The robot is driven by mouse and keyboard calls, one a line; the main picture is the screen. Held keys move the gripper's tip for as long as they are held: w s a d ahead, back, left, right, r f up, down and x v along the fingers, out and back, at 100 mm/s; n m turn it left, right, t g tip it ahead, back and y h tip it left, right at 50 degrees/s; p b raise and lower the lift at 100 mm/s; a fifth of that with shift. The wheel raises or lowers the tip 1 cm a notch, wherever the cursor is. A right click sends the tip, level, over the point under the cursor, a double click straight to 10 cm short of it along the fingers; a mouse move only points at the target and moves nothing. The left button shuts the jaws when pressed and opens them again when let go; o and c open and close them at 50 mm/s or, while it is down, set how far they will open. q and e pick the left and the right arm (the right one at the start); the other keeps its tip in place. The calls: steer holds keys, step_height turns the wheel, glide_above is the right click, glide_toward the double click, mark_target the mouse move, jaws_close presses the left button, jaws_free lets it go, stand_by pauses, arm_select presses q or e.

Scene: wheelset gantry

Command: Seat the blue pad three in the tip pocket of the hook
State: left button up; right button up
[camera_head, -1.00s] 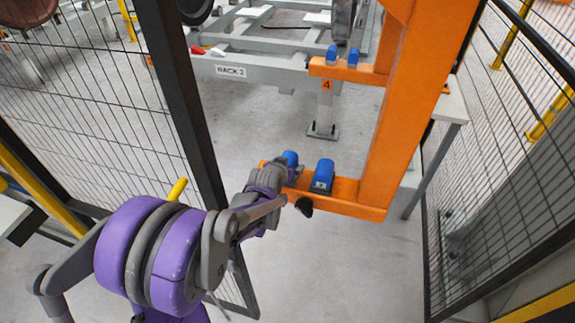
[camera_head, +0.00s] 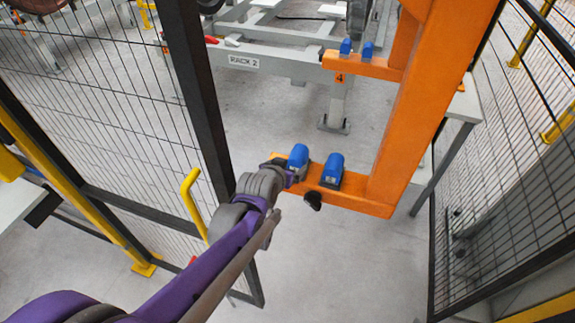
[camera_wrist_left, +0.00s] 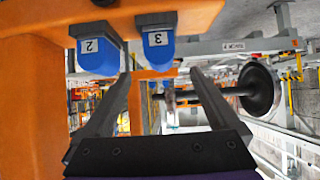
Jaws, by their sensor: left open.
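Blue pad three (camera_head: 299,156), marked 3 in the left wrist view (camera_wrist_left: 158,42), sits upright on the tip end of the near orange hook (camera_head: 357,200). Its lower seat is partly hidden, so I cannot tell how deep it sits in the pocket. Blue pad two (camera_head: 332,169), marked 2 in the left wrist view (camera_wrist_left: 95,55), sits beside it, nearer the orange post. My left gripper (camera_wrist_left: 160,76) is open and empty, its two fingers apart with pad three just beyond their tips. In the head view this gripper (camera_head: 288,178) is beside the hook's tip. My right gripper is not in view.
A second orange hook marked 4 (camera_head: 370,69) with two blue pads stands farther back. The orange post (camera_head: 425,110) rises at the right. A dark fence post (camera_head: 197,100) and yellow handle (camera_head: 190,205) are close to my left arm. Grey rack 2 (camera_head: 275,66) lies behind.

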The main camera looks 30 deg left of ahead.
arm_select(q)
steer(key=s+d+f+m+g+h, duration=0.1)
steer(key=s+d+f+g, duration=0.1)
steer(key=s+d, duration=0.4)
steer(key=s+d+f+m+g+h, duration=0.1)
steer(key=s+d+f+g, duration=0.1)
steer(key=s+d, duration=0.5)
steer(key=s+g, duration=0.1)
steer(key=s, duration=0.5)
steer(key=shift+f+m+h, duration=0.15)
steer(key=shift+m+h, duration=0.15)
steer(key=shift+a, duration=0.1)
